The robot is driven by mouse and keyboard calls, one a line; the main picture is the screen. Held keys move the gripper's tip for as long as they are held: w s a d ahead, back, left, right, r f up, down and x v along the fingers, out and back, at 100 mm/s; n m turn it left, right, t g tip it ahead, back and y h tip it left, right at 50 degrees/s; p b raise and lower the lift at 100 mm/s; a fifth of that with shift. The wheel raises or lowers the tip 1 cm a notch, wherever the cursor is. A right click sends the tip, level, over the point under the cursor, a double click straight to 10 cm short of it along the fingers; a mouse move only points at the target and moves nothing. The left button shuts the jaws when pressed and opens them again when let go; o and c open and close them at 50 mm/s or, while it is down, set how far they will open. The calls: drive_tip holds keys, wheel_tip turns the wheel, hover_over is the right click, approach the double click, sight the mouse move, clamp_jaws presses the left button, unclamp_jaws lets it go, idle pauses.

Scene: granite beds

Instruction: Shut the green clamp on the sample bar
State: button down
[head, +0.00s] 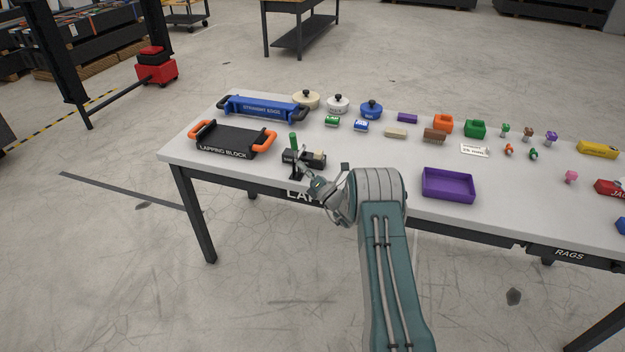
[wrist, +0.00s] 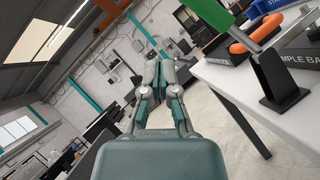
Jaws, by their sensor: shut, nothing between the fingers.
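The green clamp (head: 293,143) has an upright green handle on a small black fixture (head: 309,163) near the table's front edge. In the wrist view its green handle (wrist: 206,14) slants in from the top, and a black bracket (wrist: 276,80) stands below it. A label partly reading "SAMPLE BA" (wrist: 299,58) is cut off at the right edge. A pale piece on the fixture may be the sample bar, but it is too small to tell. My gripper (head: 312,183) is shut and empty, just in front of the fixture. In the wrist view my gripper (wrist: 160,72) is left of the handle, apart from it.
The black lapping block (head: 232,141) with orange handles lies left of the fixture, the blue straight edge (head: 262,109) behind it. A purple tray (head: 448,185) stands to the right. Lidded pots, small blocks and several knobbed pieces line the back and right of the table (head: 370,150).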

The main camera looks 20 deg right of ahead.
drive_tip(key=s+d, duration=0.1)
drive_tip(key=s, duration=0.4)
drive_tip(key=s+a+r+n+g+y, duration=0.6)
drive_tip(key=a+r+n+g, duration=0.4)
drive_tip(key=a+n, duration=0.15)
drive_tip(key=s+a+r+n+g+h, duration=0.2)
drive_tip(key=s+a+r+n+g, duration=0.15)
drive_tip(key=s+n, duration=0.2)
drive_tip(key=s+a+r+n+g+h, duration=0.1)
drive_tip(key=s+a+r+n+g, duration=0.25)
drive_tip(key=s, duration=0.25)
drive_tip(key=s+a+n+g+h, duration=0.1)
drive_tip(key=s+n+g+h, duration=0.1)
drive_tip(key=s+n+h, duration=0.65)
drive_tip(key=s+d+r+n+t+h, duration=0.1)
drive_tip(key=s+d+n+t+h, duration=0.1)
drive_tip(key=s+d+n, duration=0.2)
drive_tip(key=s+d+n+t+h, duration=0.2)
drive_tip(key=s+n, duration=0.4)
drive_tip(key=s, duration=0.5)
drive_tip(key=shift+d+r+h, duration=0.35)
drive_tip(key=shift+d+h, duration=0.5)
drive_tip(key=shift+d, duration=0.4)
